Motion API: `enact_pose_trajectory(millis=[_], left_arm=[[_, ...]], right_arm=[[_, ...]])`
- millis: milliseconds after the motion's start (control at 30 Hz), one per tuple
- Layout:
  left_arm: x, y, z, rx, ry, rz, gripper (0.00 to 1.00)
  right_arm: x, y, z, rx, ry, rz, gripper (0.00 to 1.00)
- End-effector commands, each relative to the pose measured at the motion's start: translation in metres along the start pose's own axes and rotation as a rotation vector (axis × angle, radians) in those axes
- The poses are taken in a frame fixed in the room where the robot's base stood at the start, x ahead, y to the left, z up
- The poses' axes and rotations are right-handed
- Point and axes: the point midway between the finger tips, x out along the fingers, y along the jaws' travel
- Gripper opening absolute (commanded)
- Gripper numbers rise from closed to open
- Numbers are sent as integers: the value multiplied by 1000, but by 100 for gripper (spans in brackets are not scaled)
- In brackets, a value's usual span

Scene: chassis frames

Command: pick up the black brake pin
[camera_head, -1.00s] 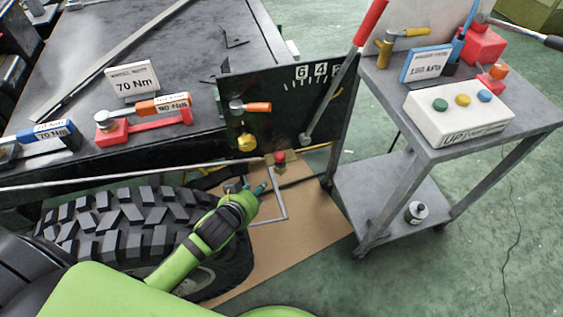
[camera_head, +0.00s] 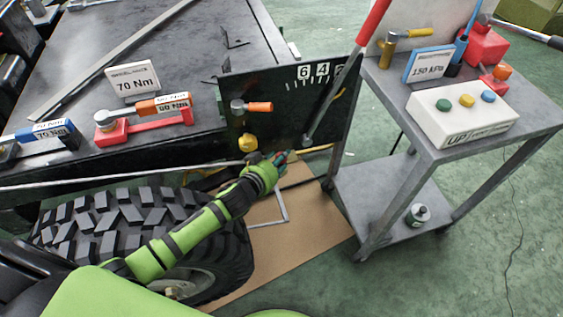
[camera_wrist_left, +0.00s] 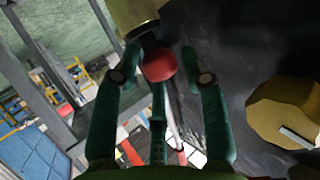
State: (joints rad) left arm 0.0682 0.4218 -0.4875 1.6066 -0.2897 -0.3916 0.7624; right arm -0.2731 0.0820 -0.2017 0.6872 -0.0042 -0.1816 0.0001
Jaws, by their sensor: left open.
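A red ball-shaped knob (camera_wrist_left: 160,66) sits at a brass block (camera_wrist_left: 135,12) in the left wrist view. A dark stem shows beside the knob; I cannot tell for sure that it is the black brake pin. My left gripper (camera_wrist_left: 160,50) is open, with one dark green finger on each side of the knob. Both fingers appear apart from it. In the head view my left gripper (camera_head: 284,157) is at the lower edge of the black panel (camera_head: 312,105) and mostly hides the knob and brass block. My right gripper is not in view.
A large tyre (camera_head: 140,225) lies below my left arm. A red-handled lever (camera_head: 372,22) rises at the panel. A grey cart (camera_head: 435,150) stands at right, with a white button box (camera_head: 460,112). A yellow knob (camera_head: 247,142) is left of the gripper; a brass knob (camera_wrist_left: 285,112) shows in the wrist view.

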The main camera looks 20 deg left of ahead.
Motion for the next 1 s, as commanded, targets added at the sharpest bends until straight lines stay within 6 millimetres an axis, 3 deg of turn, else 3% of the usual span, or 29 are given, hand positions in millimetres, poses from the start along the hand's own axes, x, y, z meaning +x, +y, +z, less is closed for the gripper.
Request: enact_pose_trajectory(millis=[133, 233, 667, 833, 1000], left_arm=[[0, 0, 0, 0, 0, 0, 40], [0, 0, 0, 0, 0, 0, 0], [-2, 0, -4, 1, 0, -1, 0], [-13, -1, -30, 3, 3, 0, 0], [-26, -1, -63, 2, 5, -1, 0]], right_arm=[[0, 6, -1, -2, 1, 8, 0], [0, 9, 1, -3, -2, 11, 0], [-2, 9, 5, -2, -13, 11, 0], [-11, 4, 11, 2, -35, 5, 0], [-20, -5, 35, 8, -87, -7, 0]])
